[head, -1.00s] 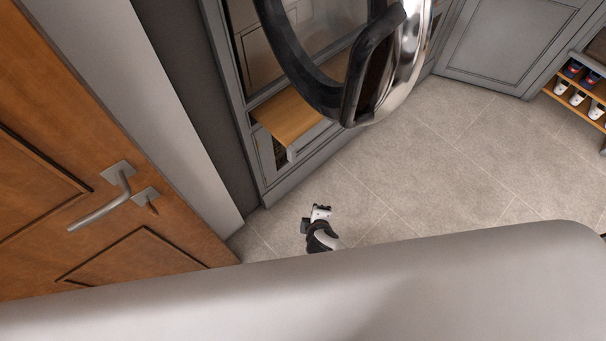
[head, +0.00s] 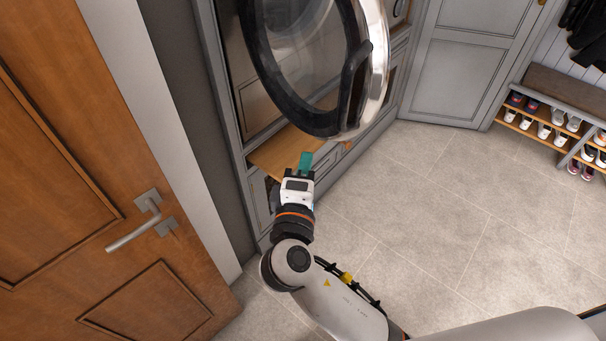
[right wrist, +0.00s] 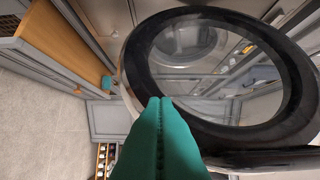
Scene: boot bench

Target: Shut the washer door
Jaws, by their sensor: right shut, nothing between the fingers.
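The washer door (head: 374,62) is a round glass door with a black ring and chrome rim. It stands swung open at the top middle of the head view, its dark handle part toward the right. It also fills much of the right wrist view (right wrist: 135,75). My right gripper (head: 305,160) has green fingers, is shut and empty, and points up toward the lower edge of the door. In the right wrist view its fingers (right wrist: 160,110) overlap the door's near rim; I cannot tell whether they touch. My left gripper is not in view.
A grey cabinet with a wooden pull-out shelf (head: 268,160) stands below the door. A brown wooden door (head: 60,160) with a lever handle is at left. A shoe bench (head: 560,95) stands at the far right. The tiled floor (head: 440,200) is clear.

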